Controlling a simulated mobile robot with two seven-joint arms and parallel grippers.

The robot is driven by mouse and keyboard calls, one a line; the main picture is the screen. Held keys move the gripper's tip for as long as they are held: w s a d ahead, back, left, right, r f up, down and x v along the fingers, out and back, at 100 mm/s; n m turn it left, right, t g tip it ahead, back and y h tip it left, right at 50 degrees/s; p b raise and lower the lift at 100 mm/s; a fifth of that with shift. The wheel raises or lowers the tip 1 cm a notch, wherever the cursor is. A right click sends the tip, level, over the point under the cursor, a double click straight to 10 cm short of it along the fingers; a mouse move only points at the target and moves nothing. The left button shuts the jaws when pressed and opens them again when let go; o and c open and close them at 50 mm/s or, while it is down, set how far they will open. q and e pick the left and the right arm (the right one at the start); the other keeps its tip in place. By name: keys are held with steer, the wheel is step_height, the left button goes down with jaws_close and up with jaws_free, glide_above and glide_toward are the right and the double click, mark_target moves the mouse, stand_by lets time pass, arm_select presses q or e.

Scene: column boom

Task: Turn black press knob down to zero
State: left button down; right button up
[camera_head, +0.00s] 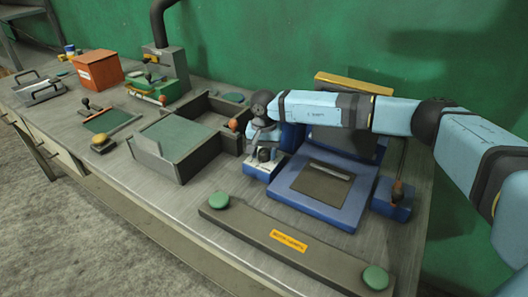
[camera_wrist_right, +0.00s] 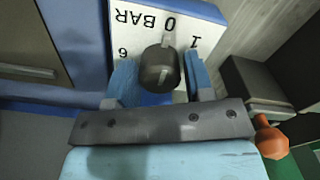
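The black press knob (camera_wrist_right: 160,68) sits on a white dial plate (camera_wrist_right: 140,18) marked "0 BAR", "1" and "6", which appear upside down in the right wrist view. A small pale mark at the knob's upper edge lies near the "0". My right gripper (camera_wrist_right: 160,82) is open, with one blue finger on either side of the knob. A gap shows on the right; contact on the left cannot be told. In the head view, my right gripper (camera_head: 262,143) points down over the small blue-and-white dial box (camera_head: 257,170), partly hiding the knob. My left gripper is not in view.
Right of the dial box is a blue press (camera_head: 315,206) with a dark plate. A dark bar with green buttons (camera_head: 290,242) lies in front. An open grey tray (camera_head: 190,172) and an orange-knobbed lever (camera_head: 233,125) stand left. A green wall is behind.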

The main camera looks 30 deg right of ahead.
mark_target(264, 151)
steer(key=shift+o, duration=1)
step_height(264, 151, up, 14)
steer(key=shift+f, duration=0.1)
